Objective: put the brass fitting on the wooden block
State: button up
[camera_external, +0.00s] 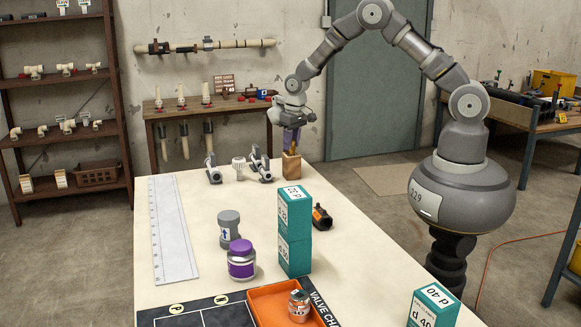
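The wooden block (291,168) stands upright at the far right edge of the cream table. My gripper (291,147) points down right above it, at the far end of the table. A small brownish-gold piece shows between the gripper and the block top. It may be the brass fitting, but it is too small and too covered by the gripper to be sure. I cannot tell whether the fingers are shut on it or apart, or whether it touches the block.
Grey and white pipe parts (261,167) stand left of the block. Stacked teal boxes (295,230), a black-orange tool (321,217), a purple-lidded jar (241,261), a grey cylinder (229,229) and a long ruler (172,230) are nearer. An orange tray (262,303) holds a small jar.

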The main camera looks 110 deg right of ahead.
aim_at(295, 146)
jog(key=o, duration=0.4)
